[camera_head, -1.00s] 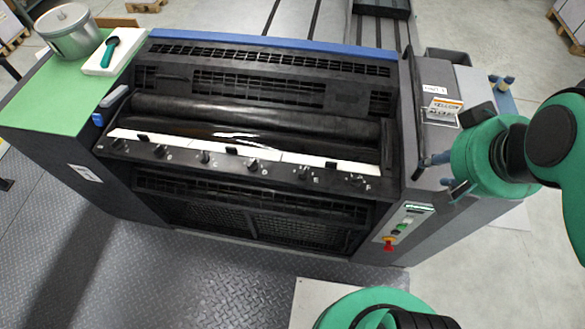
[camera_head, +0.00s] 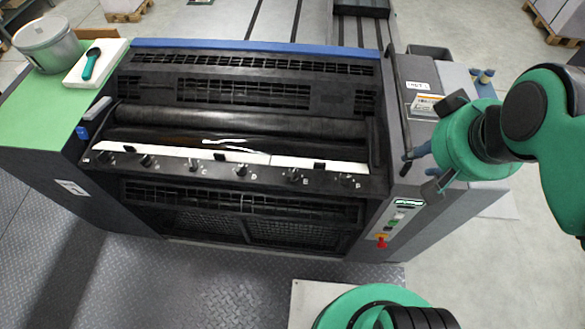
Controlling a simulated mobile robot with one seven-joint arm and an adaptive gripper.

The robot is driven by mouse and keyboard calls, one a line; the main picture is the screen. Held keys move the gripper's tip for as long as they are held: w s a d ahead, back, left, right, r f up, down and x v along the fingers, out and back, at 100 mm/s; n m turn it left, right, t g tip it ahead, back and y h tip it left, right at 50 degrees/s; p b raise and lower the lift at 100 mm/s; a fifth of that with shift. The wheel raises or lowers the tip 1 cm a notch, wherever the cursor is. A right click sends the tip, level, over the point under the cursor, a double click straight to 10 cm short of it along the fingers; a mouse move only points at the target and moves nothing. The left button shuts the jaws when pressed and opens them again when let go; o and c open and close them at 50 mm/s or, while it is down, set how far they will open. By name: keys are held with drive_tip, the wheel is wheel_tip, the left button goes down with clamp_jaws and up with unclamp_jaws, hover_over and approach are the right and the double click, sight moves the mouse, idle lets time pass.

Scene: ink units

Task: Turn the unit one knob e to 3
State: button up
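Unit one is the dark ink machine with a plate that seems to read UNIT 1 (camera_head: 418,85) at its right end. A row of small black knobs with letters runs along its front ledge. Knob e (camera_head: 295,176) is second from the right, between knob d (camera_head: 241,170) and knob f (camera_head: 348,180). Its dial setting is too small to read. My gripper (camera_head: 420,170) is at the machine's right end, to the right of knob f and apart from the knobs. Its two fingers look spread, with nothing between them.
A red emergency button (camera_head: 381,241) and small control panel (camera_head: 405,212) sit on the front right, below my gripper. The space before the knobs is free.

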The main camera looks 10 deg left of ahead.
drive_tip(key=w+a+f+n+g+y+p, duration=0.1)
drive_tip(key=w+a+f+n+g+p, duration=0.3)
drive_tip(key=w+a+n, duration=0.95)
wheel_tip(320, 180, down, 4)
drive_tip(key=w+a+n+g, duration=0.3)
drive_tip(key=n, duration=0.5)
drive_tip(key=n+g+p, duration=0.2)
drive_tip(key=n+g, duration=0.1)
drive_tip(key=n, duration=0.6)
approach(293, 175)
drive_tip(key=a+v, duration=0.1)
drive_tip(key=v, duration=0.5)
drive_tip(key=shift+w+d+f+m+y, duration=0.1)
drive_tip(key=shift+d+m+y, duration=0.1)
drive_tip(key=shift+d, duration=0.1)
drive_tip(key=shift+d+f+m+y, duration=0.1)
drive_tip(key=shift+d+y, duration=0.1)
drive_tip(key=shift+d, duration=0.15)
drive_tip(key=shift+f, duration=0.1)
drive_tip(key=shift+t, duration=0.3)
drive_tip(key=x, duration=1.3)
drive_tip(key=shift+s+f, duration=0.2)
drive_tip(key=shift+f, duration=0.05)
